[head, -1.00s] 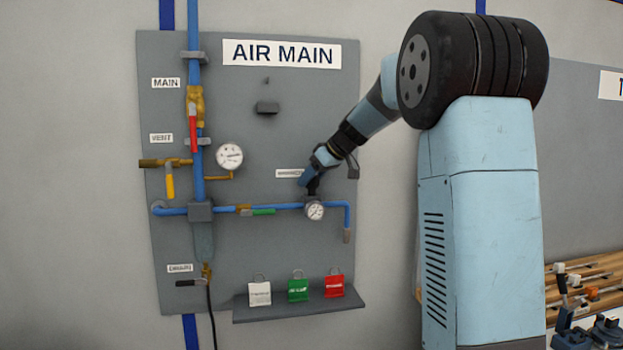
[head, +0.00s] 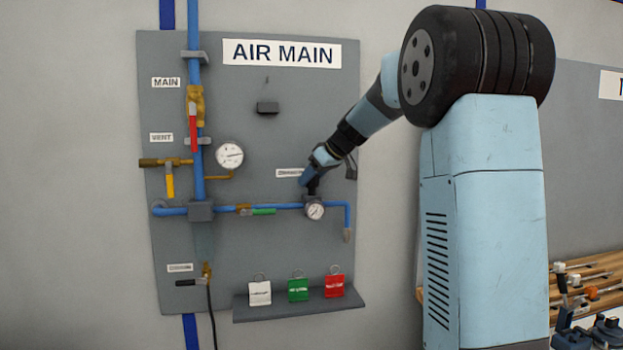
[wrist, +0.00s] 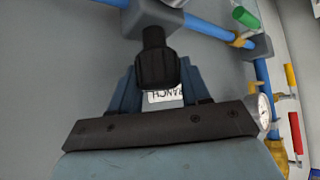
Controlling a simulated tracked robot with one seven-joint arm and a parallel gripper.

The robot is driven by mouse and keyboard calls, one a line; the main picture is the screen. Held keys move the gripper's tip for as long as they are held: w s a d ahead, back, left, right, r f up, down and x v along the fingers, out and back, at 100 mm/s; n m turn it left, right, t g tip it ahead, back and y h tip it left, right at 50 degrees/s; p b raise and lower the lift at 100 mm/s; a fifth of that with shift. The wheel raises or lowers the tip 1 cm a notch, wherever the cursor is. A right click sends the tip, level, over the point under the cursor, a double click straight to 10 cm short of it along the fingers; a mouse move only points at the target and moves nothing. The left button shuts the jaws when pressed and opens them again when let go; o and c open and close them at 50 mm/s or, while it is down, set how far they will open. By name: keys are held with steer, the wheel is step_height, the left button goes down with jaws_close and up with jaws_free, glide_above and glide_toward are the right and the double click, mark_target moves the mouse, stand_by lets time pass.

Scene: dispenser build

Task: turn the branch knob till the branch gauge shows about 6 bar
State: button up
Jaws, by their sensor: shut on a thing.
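The branch gauge (head: 315,211), a small round white dial, sits on the blue branch pipe (head: 272,207); its needle is too small to read. The black branch knob (wrist: 156,66) stands between the fingers of my gripper (wrist: 158,80) in the wrist view, below its grey regulator body (wrist: 152,16). The gripper is shut on the knob.
A larger gauge (head: 229,155) sits to the left on the main line. A red-handled valve (head: 193,123), a yellow-handled vent valve (head: 170,180) and a green-handled branch valve (head: 258,211) are on the pipes. A shelf (head: 300,306) below holds three tags.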

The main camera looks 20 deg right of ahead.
steer(key=m+t+h, duration=0.1)
steer(key=m+h, duration=0.1)
steer(key=m, duration=0.1)
steer(key=m+h, duration=0.3)
steer(key=shift+m+t, duration=0.3)
steer(key=shift+t, duration=0.1)
steer(key=m+g+h, duration=0.1)
steer(key=m+h, duration=0.3)
steer(key=m, duration=0.2)
steer(key=shift+h, duration=0.3)
steer(key=m+g+h, duration=0.2)
steer(key=m, duration=0.2)
steer(key=shift+m+h, duration=0.3)
steer(key=shift+m+g+h, duration=0.8)
steer(key=shift+m+g, duration=0.5)
steer(key=shift+m, duration=0.6)
steer(key=o, duration=0.7)
